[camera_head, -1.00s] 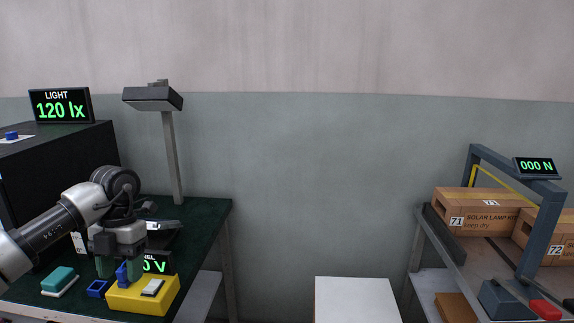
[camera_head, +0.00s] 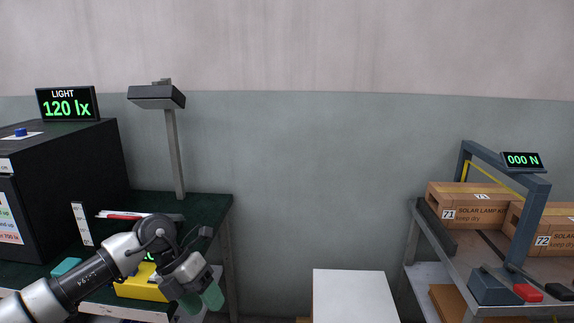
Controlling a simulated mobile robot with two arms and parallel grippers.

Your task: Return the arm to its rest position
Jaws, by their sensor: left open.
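My left arm comes in from the lower left. Its left gripper (camera_head: 202,300) is open, with green fingertips pointing down, at the front right edge of the dark green bench (camera_head: 208,208). I see nothing held between the fingers. The yellow box (camera_head: 140,289) is just left of the gripper and partly hidden behind my arm. A teal block (camera_head: 66,266) lies further left on the bench, also partly covered. My right arm is not in view.
A black cabinet (camera_head: 75,170) and a lamp post (camera_head: 174,150) stand at the bench. A white-topped block (camera_head: 350,295) is low in the middle. At right, a shelf carries cardboard boxes (camera_head: 468,208) under a blue-grey frame (camera_head: 531,215). Between bench and shelf the space is mostly free.

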